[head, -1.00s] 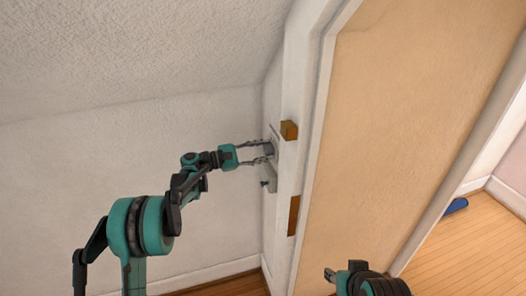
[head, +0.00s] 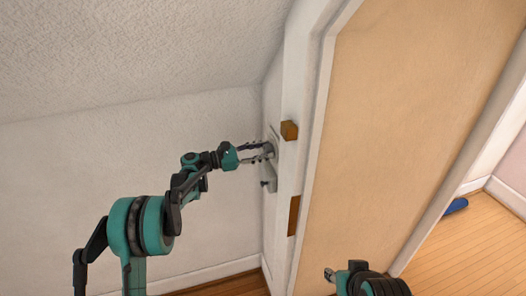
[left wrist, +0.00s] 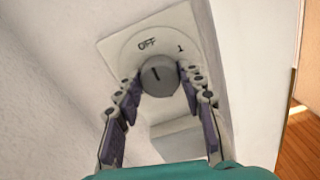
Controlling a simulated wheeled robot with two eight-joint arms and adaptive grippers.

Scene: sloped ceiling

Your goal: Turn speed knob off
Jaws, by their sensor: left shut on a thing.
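The speed knob is a round grey knob (left wrist: 158,78) with a dark pointer line, on a pale wall plate (left wrist: 124,38) marked OFF and 1. The pointer line leans toward the OFF mark. In the head view the knob (head: 268,150) is small and partly hidden by the fingers. My left gripper (head: 266,151) reaches the plate from the left. In the left wrist view its fingers (left wrist: 160,76) are on both sides of the knob, shut on it. My right gripper (head: 329,274) is at the bottom of the head view; its fingers are too unclear to read.
A second pale fixture (head: 269,182) is just below the knob. Brown blocks (head: 289,130) are on the white frame beside the tan door panel (head: 410,110). A blue object (head: 455,206) lies on the wood floor at right.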

